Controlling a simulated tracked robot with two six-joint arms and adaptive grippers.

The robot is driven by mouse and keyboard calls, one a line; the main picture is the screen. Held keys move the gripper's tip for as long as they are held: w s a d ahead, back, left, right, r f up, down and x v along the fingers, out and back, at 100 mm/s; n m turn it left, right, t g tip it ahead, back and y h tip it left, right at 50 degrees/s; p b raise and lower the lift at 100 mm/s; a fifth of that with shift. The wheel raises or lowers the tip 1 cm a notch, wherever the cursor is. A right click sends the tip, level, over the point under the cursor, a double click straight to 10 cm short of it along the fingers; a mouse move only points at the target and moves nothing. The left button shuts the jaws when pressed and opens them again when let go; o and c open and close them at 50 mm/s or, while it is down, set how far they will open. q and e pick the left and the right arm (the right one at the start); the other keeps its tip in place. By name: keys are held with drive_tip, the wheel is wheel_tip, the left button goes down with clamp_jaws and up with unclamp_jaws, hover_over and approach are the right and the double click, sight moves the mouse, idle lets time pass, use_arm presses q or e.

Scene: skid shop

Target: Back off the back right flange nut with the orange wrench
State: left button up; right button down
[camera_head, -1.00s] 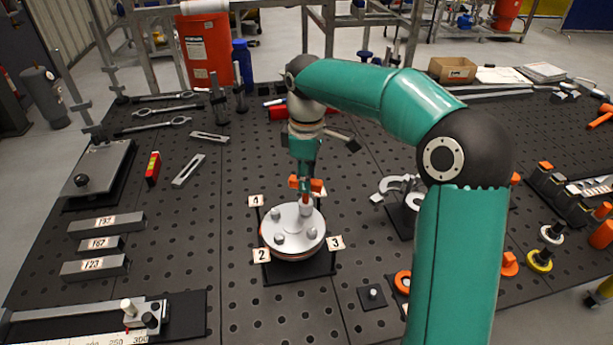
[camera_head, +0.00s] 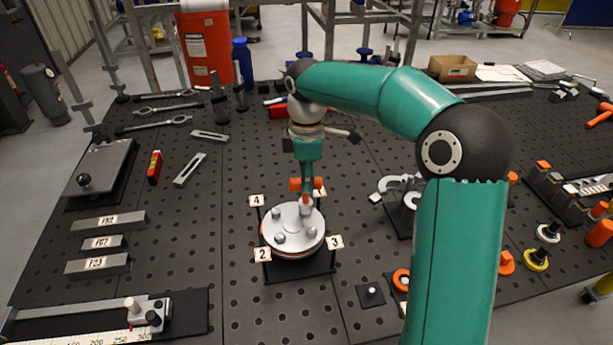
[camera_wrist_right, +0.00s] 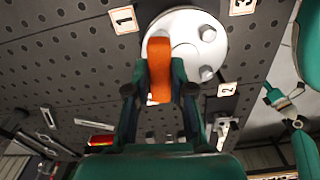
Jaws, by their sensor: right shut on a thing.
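The round grey flange (camera_head: 299,246) sits on a dark plate mid-table, with several nuts on its top and number tags around it. My right gripper (camera_head: 306,184) points down over the back right of the flange, shut on the orange wrench (camera_head: 295,184). The wrench's lower grey end (camera_head: 305,205) reaches the back right nut position near tag 1 (camera_head: 320,191) and hides that nut. In the right wrist view the orange wrench (camera_wrist_right: 159,68) lies between the fingers, over the flange (camera_wrist_right: 186,22); two other nuts (camera_wrist_right: 207,33) show uncovered. My left gripper is out of view.
Tags 2 (camera_head: 262,254), 3 (camera_head: 335,241) and 4 (camera_head: 256,200) stand close around the flange. A small plate with a peg (camera_head: 370,295) and a grey clamp (camera_head: 391,184) lie to the right. Labelled grey bars (camera_head: 108,222) lie left; table between is clear.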

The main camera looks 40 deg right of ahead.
drive_tip(key=shift+r+n+p, duration=0.1)
drive_tip(key=shift+n+p, duration=0.3)
drive_tip(key=shift+n, duration=1.1)
drive_tip(key=shift+n+p, duration=0.45)
drive_tip(key=shift+n, duration=0.15)
drive_tip(key=shift+w+n+p, duration=0.1)
drive_tip(key=shift+n+p, duration=0.2)
drive_tip(key=shift+n, duration=0.8)
